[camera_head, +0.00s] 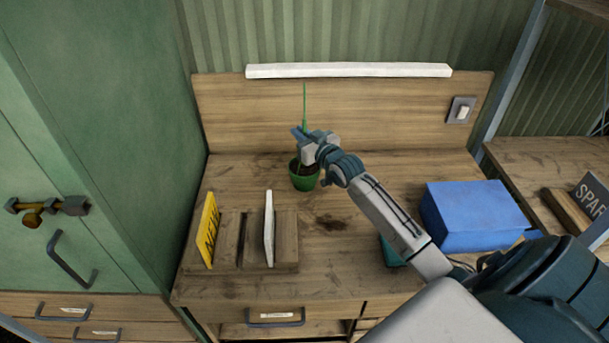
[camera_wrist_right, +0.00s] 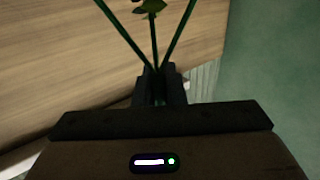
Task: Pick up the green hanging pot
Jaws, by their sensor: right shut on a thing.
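The green hanging pot (camera_head: 304,182) is at the back middle of the wooden desk, upright, with dark soil in it. A thin green hanger stem rises from it. My right gripper (camera_head: 303,140) is over the pot, shut on its hanger, and covers part of it. In the right wrist view the hanger's green straps (camera_wrist_right: 122,35) meet at the fingers of my right gripper (camera_wrist_right: 158,88), with a few leaves between them. I cannot tell whether the pot touches the desk. My left gripper is not in view.
A wooden holder (camera_head: 285,254) with a yellow sign (camera_head: 209,230) and a white panel (camera_head: 269,228) stands at the front left of the desk. A blue box (camera_head: 475,215) is at the right. A white lamp bar (camera_head: 348,70) runs along the backboard. A green cabinet (camera_head: 130,130) borders the left.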

